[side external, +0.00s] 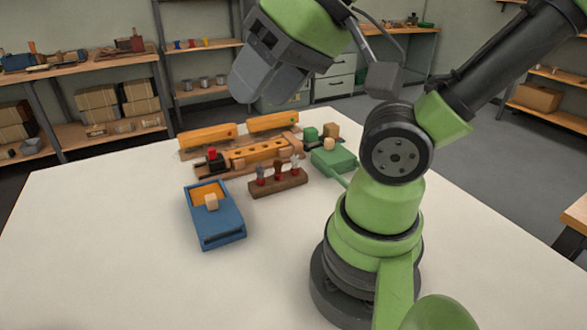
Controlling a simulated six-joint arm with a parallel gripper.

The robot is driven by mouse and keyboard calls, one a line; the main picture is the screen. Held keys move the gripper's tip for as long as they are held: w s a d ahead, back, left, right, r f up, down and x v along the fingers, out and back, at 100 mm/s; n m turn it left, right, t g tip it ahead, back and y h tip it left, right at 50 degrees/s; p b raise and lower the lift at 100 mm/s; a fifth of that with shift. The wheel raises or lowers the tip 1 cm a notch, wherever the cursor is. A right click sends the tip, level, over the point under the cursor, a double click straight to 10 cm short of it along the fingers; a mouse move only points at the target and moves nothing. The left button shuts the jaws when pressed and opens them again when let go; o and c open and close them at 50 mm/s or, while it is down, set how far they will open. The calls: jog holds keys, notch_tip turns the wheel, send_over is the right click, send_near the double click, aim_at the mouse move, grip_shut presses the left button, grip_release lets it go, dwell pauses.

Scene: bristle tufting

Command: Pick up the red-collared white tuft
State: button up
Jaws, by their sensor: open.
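A brown wooden rack (280,186) on the white table holds three small upright tufts in a row. The rightmost tuft (294,164) looks pale at the top. The middle tuft (278,172) and left tuft (260,174) look darker, with reddish parts. They are too small to tell for sure which is white with a red collar. My gripper (250,86) hangs high above and behind the rack in the picture, up and left of the tufts. It is open and nothing shows in it; its fingers are partly seen side-on.
A blue tray (222,222) with a small pale block stands front left of the rack. Behind it are an orange-brown holed wooden fixture (260,152) and orange bars (208,136). A green tool (333,158) lies right of the rack. The table's front left (100,260) is clear.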

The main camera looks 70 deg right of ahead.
dwell(0.3)
jog(key=c, duration=0.3)
